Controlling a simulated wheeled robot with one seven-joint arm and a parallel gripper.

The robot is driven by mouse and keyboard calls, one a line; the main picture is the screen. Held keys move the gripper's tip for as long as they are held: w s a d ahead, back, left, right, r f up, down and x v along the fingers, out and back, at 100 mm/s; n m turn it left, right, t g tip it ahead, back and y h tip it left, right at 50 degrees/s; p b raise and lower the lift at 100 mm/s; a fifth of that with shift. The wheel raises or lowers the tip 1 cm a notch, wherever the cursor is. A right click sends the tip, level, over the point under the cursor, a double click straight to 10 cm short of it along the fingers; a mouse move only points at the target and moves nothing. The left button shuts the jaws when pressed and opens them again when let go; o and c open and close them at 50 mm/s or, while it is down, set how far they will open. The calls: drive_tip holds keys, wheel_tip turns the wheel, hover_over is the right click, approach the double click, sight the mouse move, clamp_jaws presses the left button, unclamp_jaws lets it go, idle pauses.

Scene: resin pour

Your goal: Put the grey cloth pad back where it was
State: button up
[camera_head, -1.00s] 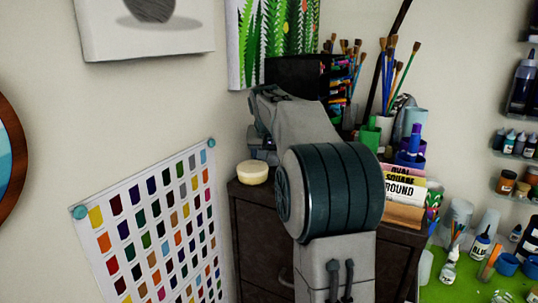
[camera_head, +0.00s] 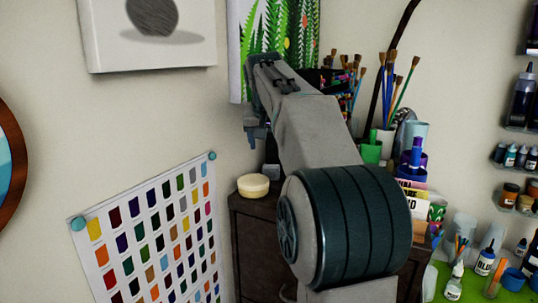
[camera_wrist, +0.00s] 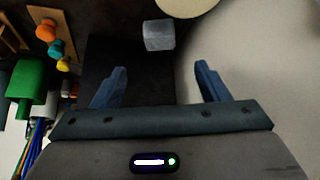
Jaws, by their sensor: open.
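The grey cloth pad (camera_wrist: 159,34) shows in the wrist view as a small pale grey block on a dark surface, beyond my fingertips and apart from them. In the head view a small grey block that looks like it (camera_head: 271,151) stands at the back of the dark cabinet top, beside my arm and partly hidden by it. My gripper (camera_wrist: 160,75) is open, with nothing between its two blue fingers. In the head view my gripper (camera_head: 256,135) is above the cabinet's back left corner, above the pad.
A round cream tub (camera_head: 253,186) stands on the dark cabinet (camera_head: 262,245), left of the pad. Brushes (camera_head: 391,85), a green bottle (camera_head: 372,150) and other art supplies crowd the right. Walls close in behind and left.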

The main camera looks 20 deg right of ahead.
drive_tip(key=s+a+f+n+y, duration=0.1)
drive_tip(key=s+a+f+n, duration=0.1)
drive_tip(key=s+a+f, duration=0.3)
drive_tip(key=s+a+f+n+g+y, duration=0.1)
drive_tip(key=s+a+f, duration=0.4)
drive_tip(key=s+f, duration=0.6)
drive_tip(key=s+a+f+n+y, duration=0.1)
drive_tip(key=s+a+f, duration=0.4)
drive_tip(key=s, duration=0.8)
wheel_tip(320, 180, down, 3)
drive_tip(key=shift+s+a+f+n+g, duration=0.15)
drive_tip(key=shift+a+n+g, duration=0.25)
drive_tip(key=shift+n, duration=0.5)
drive_tip(key=shift+f, duration=0.2)
